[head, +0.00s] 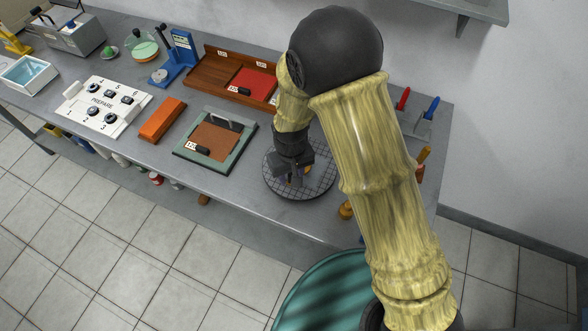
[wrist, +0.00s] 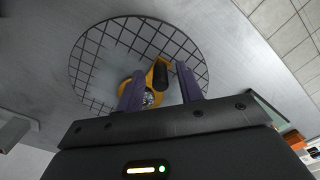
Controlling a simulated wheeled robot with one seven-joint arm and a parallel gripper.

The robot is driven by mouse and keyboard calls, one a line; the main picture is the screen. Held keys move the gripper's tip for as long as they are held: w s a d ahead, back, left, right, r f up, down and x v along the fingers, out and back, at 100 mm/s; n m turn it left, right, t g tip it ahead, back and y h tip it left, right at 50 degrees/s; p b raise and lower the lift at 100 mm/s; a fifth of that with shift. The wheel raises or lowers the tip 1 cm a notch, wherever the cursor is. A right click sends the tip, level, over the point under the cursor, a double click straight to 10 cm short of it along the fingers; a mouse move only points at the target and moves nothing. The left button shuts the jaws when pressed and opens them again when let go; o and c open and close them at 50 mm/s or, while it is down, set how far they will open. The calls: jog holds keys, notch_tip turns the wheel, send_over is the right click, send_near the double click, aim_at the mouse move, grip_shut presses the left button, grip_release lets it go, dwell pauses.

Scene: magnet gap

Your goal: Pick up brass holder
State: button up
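The brass holder (wrist: 159,70) is a yellow piece with a black cylindrical part and a shiny round part at its near end. It rests on a round gridded plate (wrist: 95,60), seen in the wrist view. My gripper (wrist: 160,88) is above it, with two purple fingers apart on either side of the holder. No firm contact with the fingers can be seen. In the head view my gripper (head: 297,176) is low over the round plate (head: 322,185) and hides most of the holder.
Left of the plate lies a green-framed tray (head: 242,147) with a brown inset. Beyond are an orange block (head: 162,119), a white PREPARE board (head: 104,103) and a wooden tray (head: 207,75). Blue and red tools stand at the right end. The bench's front edge is close.

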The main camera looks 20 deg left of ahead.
grip_shut()
jog(key=shift+r, duration=0.1)
notch_tip(320, 180, up, 10)
jog(key=shift+f+b, duration=0.1)
jog(key=shift+b, duration=0.7)
